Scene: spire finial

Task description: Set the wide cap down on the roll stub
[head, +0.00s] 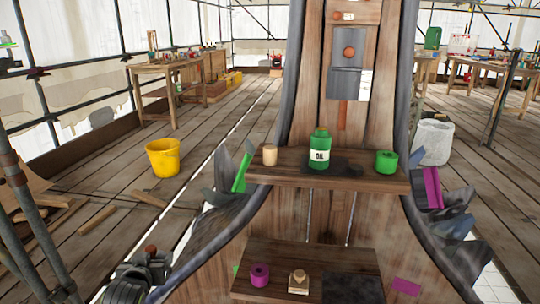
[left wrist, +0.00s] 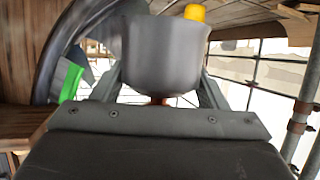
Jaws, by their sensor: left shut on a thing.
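My left gripper (head: 146,272) is at the lower left of the head view, left of the spire and its shelves. It is shut on a grey, rounded cap with a red-brown knob (head: 150,249). In the left wrist view the cap (left wrist: 160,55) fills the space between the fingers, with the knob at its lower end. No label names the roll stub. Short roll-like pieces are a tan cylinder (head: 270,155) and a green roll (head: 386,162) on the upper shelf, and a purple roll (head: 259,275) on the lower shelf. The cap is apart from all of them. My right gripper is not in view.
A green oil bottle (head: 319,150) stands mid upper shelf (head: 300,178). A tan block (head: 299,281) and a dark pad (head: 352,289) are on the lower shelf (head: 300,258). A yellow bucket (head: 163,158) stands on the floor. Curved dark edges flank the spire. Planks lie at left.

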